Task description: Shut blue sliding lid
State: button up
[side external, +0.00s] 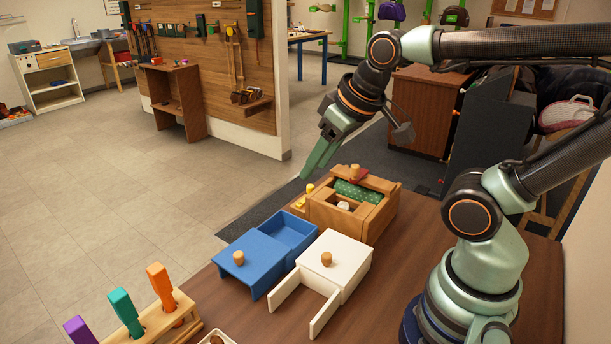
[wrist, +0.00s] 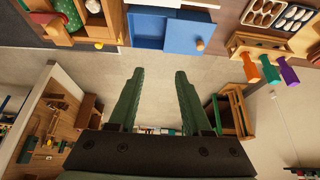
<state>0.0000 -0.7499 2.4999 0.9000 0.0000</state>
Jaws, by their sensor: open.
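The blue box (side external: 291,231) stands on the table with its open compartment showing at the back right. Its blue sliding lid (side external: 255,263), with a round wooden knob (side external: 239,258), is slid toward the front left, so the box is partly open. The lid also shows near the top of the wrist view (wrist: 185,34), where the scene appears upside down. My gripper (side external: 304,177) is in the air behind and above the blue box, apart from it. In the wrist view its two green fingers (wrist: 159,72) are spread with nothing between them.
A white box (side external: 343,256) with a wooden knob stands close to the right of the blue box. A wooden box (side external: 379,213) with a red-knobbed lid stands behind. A rack with colored handles (side external: 164,315) is at front left.

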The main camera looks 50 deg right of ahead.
jog(key=w+a+f+m+g, duration=0.1)
jog(key=w+a+m+g, duration=0.2)
jog(key=w+a+m, duration=0.3)
jog(key=m+g, duration=0.3)
send_over(239, 253)
notch_tip(239, 253, down, 5)
notch_tip(239, 253, down, 12)
jog(key=shift+a, duration=0.1)
jog(key=shift+c, duration=0.4)
grip_shut()
dwell(1.1)
